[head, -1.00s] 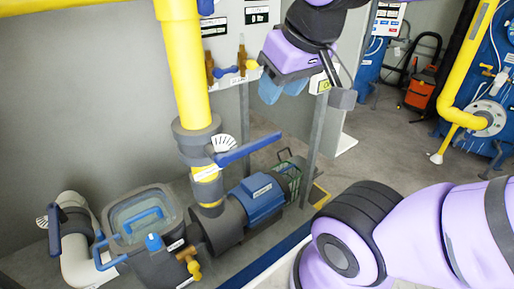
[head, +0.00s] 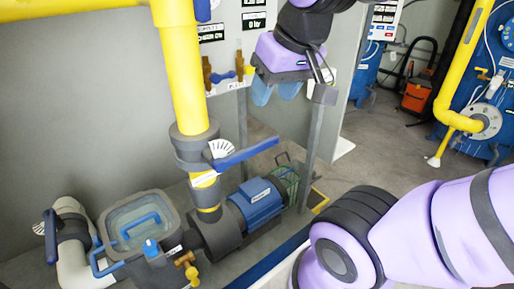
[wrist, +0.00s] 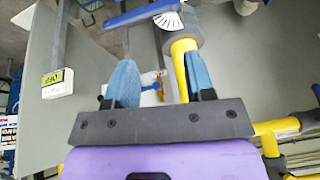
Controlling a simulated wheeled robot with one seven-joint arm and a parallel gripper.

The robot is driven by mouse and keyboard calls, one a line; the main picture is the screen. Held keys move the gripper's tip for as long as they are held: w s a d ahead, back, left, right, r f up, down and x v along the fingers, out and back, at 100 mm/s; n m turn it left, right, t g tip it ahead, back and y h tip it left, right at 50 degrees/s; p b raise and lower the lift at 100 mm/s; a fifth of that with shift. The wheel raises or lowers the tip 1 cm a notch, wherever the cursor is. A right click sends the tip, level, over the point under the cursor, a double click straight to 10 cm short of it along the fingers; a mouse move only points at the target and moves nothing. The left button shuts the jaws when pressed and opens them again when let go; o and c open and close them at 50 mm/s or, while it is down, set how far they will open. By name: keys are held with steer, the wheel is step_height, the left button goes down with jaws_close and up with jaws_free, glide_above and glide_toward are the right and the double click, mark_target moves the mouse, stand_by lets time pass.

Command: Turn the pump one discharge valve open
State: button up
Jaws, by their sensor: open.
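The discharge valve has a long blue lever (head: 248,153) on the yellow vertical pipe (head: 184,85) above the pump (head: 255,200). A white fan-shaped dial (head: 220,148) sits at its pivot. The lever points out to the right and slightly up, across the pipe. In the wrist view the lever (wrist: 138,14) and dial (wrist: 168,19) lie beyond the fingertips. My gripper (wrist: 161,75) is open, with nothing between its fingers.
A glass-lidded strainer (head: 140,220) and another blue-handled valve (head: 50,236) stand at lower left. Brass gauge valves (head: 222,75) are mounted on the panel left of my gripper. A grey post (head: 312,150) rises close to its right. The floor (head: 380,150) at right is open.

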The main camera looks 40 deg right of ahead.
steer(key=w+d+f+m+g+y, duration=0.25)
steer(key=w+d+f+m, duration=0.25)
steer(key=w+m, duration=0.4)
steer(key=m+g+y, duration=0.2)
steer(key=m, duration=0.6)
glide_toward(258, 144)
steer(key=shift+h, duration=0.25)
steer(key=x, duration=1)
steer(key=shift+a, duration=0.15)
steer(key=shift+c, duration=0.2)
steer(key=shift+w+r, duration=0.1)
jaws_close()
